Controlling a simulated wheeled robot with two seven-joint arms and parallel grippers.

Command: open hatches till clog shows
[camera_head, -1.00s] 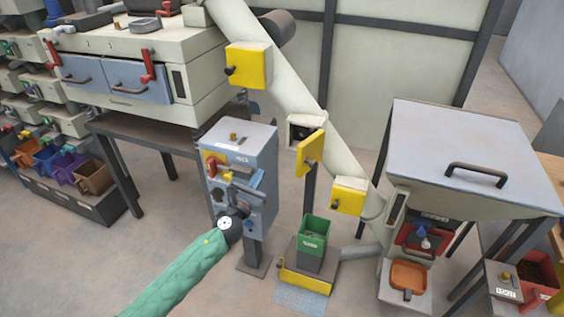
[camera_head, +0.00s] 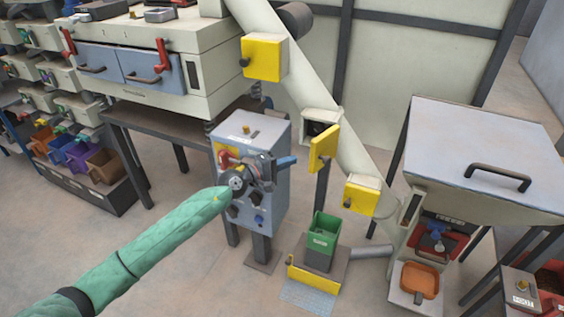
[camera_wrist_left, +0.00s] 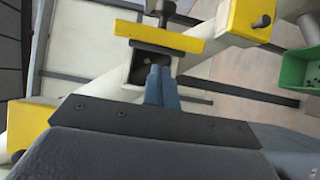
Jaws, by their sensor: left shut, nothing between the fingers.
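A pale pipe (camera_head: 292,82) slants down to the right and carries three hatches. The upper yellow hatch (camera_head: 264,58) and the lower yellow hatch (camera_head: 362,196) are shut. The middle hatch's yellow door (camera_head: 323,148) is swung open, showing a dark opening (camera_head: 320,126); what is inside is too small to tell. My left gripper (camera_head: 288,161) is shut and empty, in front of the grey control box, left of the open door. In the left wrist view its blue fingers (camera_wrist_left: 161,86) overlap the opening (camera_wrist_left: 140,68) below the yellow door (camera_wrist_left: 160,46); contact is unclear.
The grey control box (camera_head: 260,130) stands behind my left gripper. A green bin (camera_head: 323,232) stands on a low scale-like base below the pipe. A large grey-lidded hopper (camera_head: 480,150) is at right, an orange tray (camera_head: 420,280) below it. The floor at front left is mostly clear.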

